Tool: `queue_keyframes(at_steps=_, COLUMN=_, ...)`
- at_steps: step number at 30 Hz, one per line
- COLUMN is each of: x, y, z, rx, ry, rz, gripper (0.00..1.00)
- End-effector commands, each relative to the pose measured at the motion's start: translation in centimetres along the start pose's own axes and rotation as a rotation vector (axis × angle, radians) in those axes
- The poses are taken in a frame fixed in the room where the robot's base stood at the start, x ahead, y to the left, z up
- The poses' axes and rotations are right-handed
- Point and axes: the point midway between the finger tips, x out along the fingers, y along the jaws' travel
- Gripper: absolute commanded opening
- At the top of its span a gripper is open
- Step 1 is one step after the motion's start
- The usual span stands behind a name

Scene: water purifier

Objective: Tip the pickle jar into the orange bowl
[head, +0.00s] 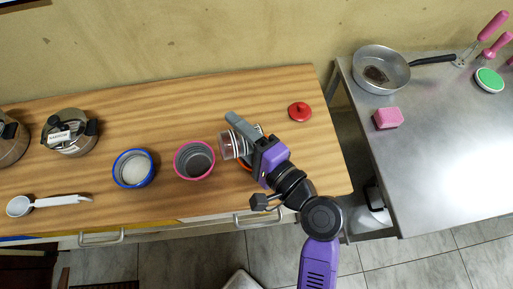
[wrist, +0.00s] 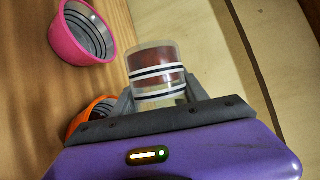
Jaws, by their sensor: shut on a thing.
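My gripper (head: 240,137) is shut on the pickle jar (head: 230,145), a clear jar with black and white bands. The jar looks tipped onto its side, with one end pointing left toward the pink bowl. In the wrist view the jar (wrist: 154,68) sits between the two grey fingers, with dark red contents toward its far end. The orange bowl (wrist: 90,113) is mostly hidden behind my gripper, low on the left in the wrist view. In the head view only slivers of its rim show under my gripper. I cannot tell whether anything is in it.
A pink bowl (head: 194,160) stands just left of the jar, and a blue-rimmed bowl (head: 133,168) with pale contents is further left. A red lid (head: 300,111) lies to the right. Pots and a white ladle (head: 50,203) are far left. A metal counter (head: 450,150) is at right.

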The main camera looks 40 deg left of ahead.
Motion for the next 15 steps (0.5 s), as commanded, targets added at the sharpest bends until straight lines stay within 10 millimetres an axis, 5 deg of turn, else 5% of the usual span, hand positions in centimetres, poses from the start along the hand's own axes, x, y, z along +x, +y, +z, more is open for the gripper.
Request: queue_keyframes(at_steps=15, x=-0.05, y=-0.15, z=-0.09, rx=0.023, ry=-0.005, rz=-0.011, gripper=0.04)
